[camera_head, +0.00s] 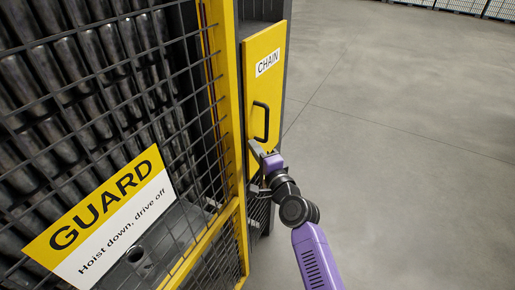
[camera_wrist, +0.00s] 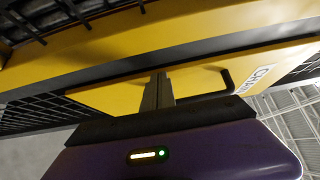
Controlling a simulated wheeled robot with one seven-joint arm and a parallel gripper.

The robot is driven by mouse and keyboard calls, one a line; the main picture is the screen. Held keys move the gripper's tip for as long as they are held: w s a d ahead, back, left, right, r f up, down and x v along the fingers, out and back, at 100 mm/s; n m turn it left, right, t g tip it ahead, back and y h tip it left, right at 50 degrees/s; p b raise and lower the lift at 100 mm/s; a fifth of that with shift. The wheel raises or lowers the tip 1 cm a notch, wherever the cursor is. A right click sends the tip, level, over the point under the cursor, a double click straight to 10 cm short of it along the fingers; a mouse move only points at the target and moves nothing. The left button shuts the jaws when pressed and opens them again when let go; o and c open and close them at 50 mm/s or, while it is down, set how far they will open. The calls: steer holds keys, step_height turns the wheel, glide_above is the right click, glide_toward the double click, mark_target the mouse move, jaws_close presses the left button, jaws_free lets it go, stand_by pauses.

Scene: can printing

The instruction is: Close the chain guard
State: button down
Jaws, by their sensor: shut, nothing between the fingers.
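The chain guard (camera_head: 264,88) is a yellow panel with a white CHAIN label and a black bar handle (camera_head: 266,121). It stands upright on the narrow end of the machine, and I cannot tell whether it is fully flush with the frame. My gripper (camera_head: 254,150) is at the panel's lower left, just below and left of the handle. In the wrist view, my gripper's fingers (camera_wrist: 158,90) are together and empty in front of the yellow panel (camera_wrist: 120,94). The handle (camera_wrist: 228,82) is to their right, apart from them. Contact with the panel is unclear.
A black mesh fence with a yellow post (camera_head: 225,90) stands left of the panel. A GUARD sign (camera_head: 105,215) reading "Hoist down, drive off" hangs on the mesh. The grey floor (camera_head: 400,130) on the right is clear.

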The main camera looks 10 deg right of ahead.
steer(key=shift+s, duration=0.1)
steer(key=s+d+r+n+t+h, duration=0.1)
steer(key=s+d+r+n, duration=0.15)
steer(key=s, duration=0.25)
steer(key=s+d+r+n+t+h, duration=0.1)
steer(key=s+d, duration=0.2)
steer(key=s, duration=0.1)
steer(key=s+d+f+n+g+h, duration=0.1)
steer(key=s+d+n, duration=0.1)
steer(key=s, duration=1.3)
steer(key=s+d+f+n+g+h, duration=0.1)
steer(key=s+n, duration=0.4)
steer(key=s, duration=1)
steer(key=s+d+f+n+g+h, duration=0.1)
steer(key=s+d+n, duration=0.3)
steer(key=s, duration=1.2)
steer(key=shift+d+f+g+h, duration=0.35)
steer(key=shift+f+g, duration=0.1)
steer(key=shift+g, duration=0.25)
steer(key=shift+s, duration=0.1)
